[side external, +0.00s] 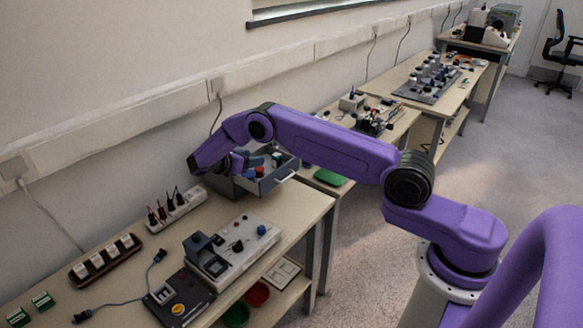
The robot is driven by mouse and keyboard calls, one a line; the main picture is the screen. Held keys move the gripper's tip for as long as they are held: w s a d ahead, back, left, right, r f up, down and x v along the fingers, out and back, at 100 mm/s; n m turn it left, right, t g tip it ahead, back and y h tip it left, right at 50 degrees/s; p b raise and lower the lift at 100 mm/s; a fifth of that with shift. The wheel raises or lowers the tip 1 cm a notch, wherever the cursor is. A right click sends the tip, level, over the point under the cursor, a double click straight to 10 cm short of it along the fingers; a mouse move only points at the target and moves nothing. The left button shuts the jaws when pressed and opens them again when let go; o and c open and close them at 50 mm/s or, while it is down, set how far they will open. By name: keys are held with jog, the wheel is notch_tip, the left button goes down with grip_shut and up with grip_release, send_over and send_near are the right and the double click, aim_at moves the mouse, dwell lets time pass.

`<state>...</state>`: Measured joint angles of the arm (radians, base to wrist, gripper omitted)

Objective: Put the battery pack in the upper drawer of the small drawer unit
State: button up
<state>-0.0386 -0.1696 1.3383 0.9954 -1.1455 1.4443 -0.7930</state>
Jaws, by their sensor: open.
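The small grey drawer unit (222,186) stands against the wall at the back of the near workbench. Its upper drawer (272,181) is pulled out, with a light handle at the front. Small blue, red and dark items lie in the drawer; I cannot tell whether one is the battery pack. My gripper (238,166) is open, low over the left side of the drawer unit. The wrist hides part of the unit, and the fingertips are small and dark, so contact cannot be told. I cannot make out the battery pack for certain elsewhere.
A white power strip (172,210) with dark plugs lies left of the unit. A grey control device (232,248) and a dark box (180,296) stand in front. A brown tray (106,259) holds white blocks.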

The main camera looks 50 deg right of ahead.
jog(key=shift+a+r, duration=0.3)
jog(key=s+a+r+m+t+y, duration=0.1)
jog(key=s+a+r+y, duration=0.3)
jog(key=s+a+r, duration=0.4)
jog(key=s+a+r+m+t+y, duration=0.1)
jog(key=s+a+r+m+y, duration=0.2)
jog(key=s+a, duration=0.5)
jog(key=s+d+r+y, duration=0.1)
jog(key=s+y, duration=0.1)
jog(key=s, duration=0.8)
jog(key=s+d+r+m+g+y, duration=0.1)
jog(key=s+y, duration=0.1)
jog(key=s, duration=0.8)
jog(key=s+d+r+y, duration=0.1)
jog(key=s+d+y, duration=0.1)
jog(key=s, duration=0.8)
jog(key=shift+r+g+y, duration=0.3)
jog(key=shift+g+y, duration=0.1)
jog(key=shift+c, duration=0.3)
